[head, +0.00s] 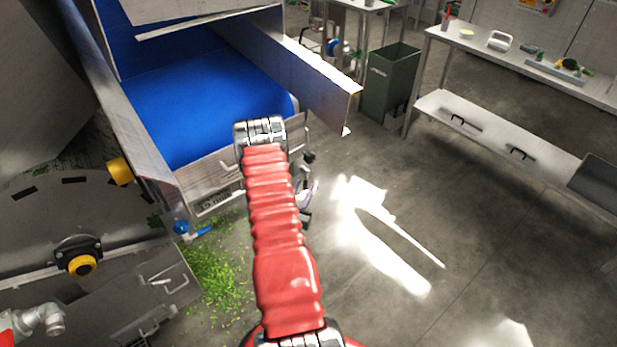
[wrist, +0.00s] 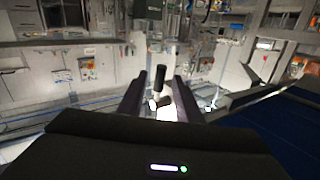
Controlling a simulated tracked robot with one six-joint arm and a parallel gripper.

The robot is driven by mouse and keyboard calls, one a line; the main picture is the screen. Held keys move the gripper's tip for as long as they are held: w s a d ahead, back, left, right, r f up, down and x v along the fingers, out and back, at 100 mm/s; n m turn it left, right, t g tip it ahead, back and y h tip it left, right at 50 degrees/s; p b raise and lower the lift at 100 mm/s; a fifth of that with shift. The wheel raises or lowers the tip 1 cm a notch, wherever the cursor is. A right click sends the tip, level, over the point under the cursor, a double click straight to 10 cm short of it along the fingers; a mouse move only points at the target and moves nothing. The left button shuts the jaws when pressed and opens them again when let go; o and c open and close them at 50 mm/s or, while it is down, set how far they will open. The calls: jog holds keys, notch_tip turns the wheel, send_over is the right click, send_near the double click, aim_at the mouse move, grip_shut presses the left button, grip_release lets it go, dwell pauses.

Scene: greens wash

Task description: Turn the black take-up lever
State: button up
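In the wrist view, my gripper (wrist: 159,88) is open, its two dark fingers spread apart. A black lever handle (wrist: 160,73) shows upright between the fingertips, with a second short black part just below it. The fingers are not closed on it, and I cannot tell how far beyond the tips it lies. In the head view, my red arm reaches to the end of the blue belt conveyor and hides most of the gripper. Small black parts (head: 309,157) show just right of the arm; I cannot tell whether they are the lever or my fingers.
The blue belt (head: 205,105) runs between metal side walls, and a side plate (head: 315,85) juts out to the right. Green scraps (head: 218,275) lie on the floor. A grey bin (head: 390,82) and a steel table (head: 520,62) stand at the back right. Floor right of my arm is clear.

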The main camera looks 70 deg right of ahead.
jog(key=d, duration=0.6)
jog(key=shift+w+d, duration=0.4)
grip_shut()
dwell(0.4)
